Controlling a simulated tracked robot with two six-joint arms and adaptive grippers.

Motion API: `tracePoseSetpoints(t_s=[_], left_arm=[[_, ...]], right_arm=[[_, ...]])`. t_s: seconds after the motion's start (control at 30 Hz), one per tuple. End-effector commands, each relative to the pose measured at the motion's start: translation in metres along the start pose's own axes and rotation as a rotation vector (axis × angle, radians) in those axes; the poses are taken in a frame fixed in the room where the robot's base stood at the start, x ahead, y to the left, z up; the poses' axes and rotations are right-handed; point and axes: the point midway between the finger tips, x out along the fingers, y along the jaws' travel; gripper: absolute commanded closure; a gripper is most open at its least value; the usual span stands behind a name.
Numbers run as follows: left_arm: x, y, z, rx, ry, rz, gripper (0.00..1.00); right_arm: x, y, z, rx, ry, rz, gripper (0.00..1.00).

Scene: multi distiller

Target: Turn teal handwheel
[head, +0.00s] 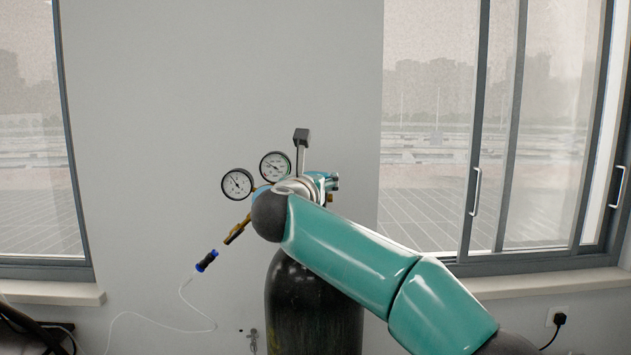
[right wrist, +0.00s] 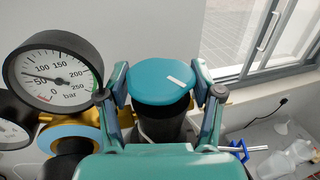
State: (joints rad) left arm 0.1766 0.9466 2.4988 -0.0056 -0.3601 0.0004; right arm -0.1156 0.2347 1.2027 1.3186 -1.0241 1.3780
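The teal handwheel (right wrist: 160,83) is a round disc with a short white mark on its right side, on top of a dark stem in the right wrist view. My right gripper (right wrist: 161,90) has one finger on each side of it, and both pads appear to touch the rim. In the head view my right gripper (head: 322,183) is mostly hidden behind my arm at the top of a dark gas cylinder (head: 310,310), and I cannot make out the handwheel there. My left gripper is not in view.
Two round pressure gauges (head: 237,184) (head: 275,166) stand left of the handwheel; one (right wrist: 53,80) is close to my left finger in the wrist view. A brass outlet (head: 236,230) points down-left toward a blue-and-black connector (head: 206,261) on a thin tube. A wall and windows stand behind.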

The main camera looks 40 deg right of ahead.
Motion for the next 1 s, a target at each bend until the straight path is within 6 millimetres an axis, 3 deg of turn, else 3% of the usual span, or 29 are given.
tracePoseSetpoints(t_s=[0.1,0.67,1.0], left_arm=[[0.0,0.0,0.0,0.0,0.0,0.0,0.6],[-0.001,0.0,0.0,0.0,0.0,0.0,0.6],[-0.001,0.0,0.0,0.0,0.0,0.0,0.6]], right_arm=[[0.0,0.0,0.0,-0.001,0.0,0.001,0.18],[-0.004,0.003,-0.001,-0.001,0.001,0.008,0.18],[-0.046,0.002,0.0,0.0,0.0,0.01,0.18]])
